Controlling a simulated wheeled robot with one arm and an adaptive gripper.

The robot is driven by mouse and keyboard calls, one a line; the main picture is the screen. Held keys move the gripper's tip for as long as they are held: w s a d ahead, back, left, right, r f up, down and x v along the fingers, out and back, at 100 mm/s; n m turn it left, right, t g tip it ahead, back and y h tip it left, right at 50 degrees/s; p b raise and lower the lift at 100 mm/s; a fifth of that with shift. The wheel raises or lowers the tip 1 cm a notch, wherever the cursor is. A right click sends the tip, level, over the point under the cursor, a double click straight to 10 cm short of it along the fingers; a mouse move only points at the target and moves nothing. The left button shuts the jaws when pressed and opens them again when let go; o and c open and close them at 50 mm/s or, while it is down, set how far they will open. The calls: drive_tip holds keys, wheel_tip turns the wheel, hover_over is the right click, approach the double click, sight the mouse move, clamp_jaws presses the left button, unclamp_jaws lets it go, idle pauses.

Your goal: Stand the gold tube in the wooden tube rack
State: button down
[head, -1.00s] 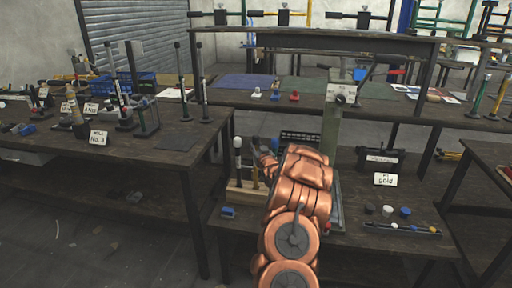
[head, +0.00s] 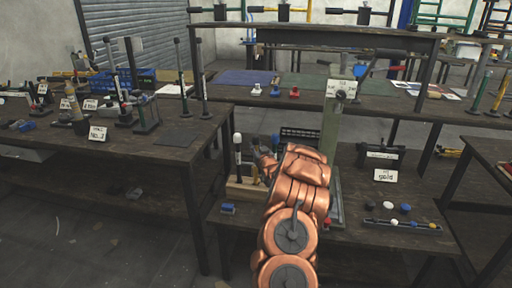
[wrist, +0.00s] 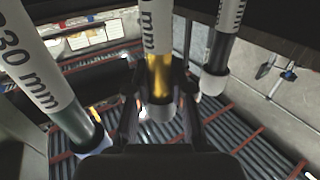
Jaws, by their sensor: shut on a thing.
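The wooden tube rack (head: 243,191) stands on the lower bench, just left of my copper arm. A white-topped tube (head: 238,146) stands upright at it. My gripper (head: 262,158) is small and partly hidden behind my arm, close to the rack's tubes. A "230 mm" tube (wrist: 45,70) is on the left and another labelled tube (wrist: 215,80) on the right, both apart from the held one. The held tube's seating in the rack cannot be told.
A press post (head: 331,130) rises right behind my arm. A "gold" sign (head: 385,176), a black case (head: 380,157) and a tray of small caps (head: 402,224) are on the right. A blue block (head: 228,208) lies before the rack. The left bench (head: 185,150) is crowded.

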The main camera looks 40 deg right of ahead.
drive_tip(key=shift+f, duration=0.7)
drive_tip(key=c, duration=1)
unclamp_jaws()
drive_tip(key=shift+o, duration=0.2)
drive_tip(key=v, duration=1.2)
drive_tip(key=shift+a, duration=0.1)
drive_tip(key=shift+w+r, duration=0.1)
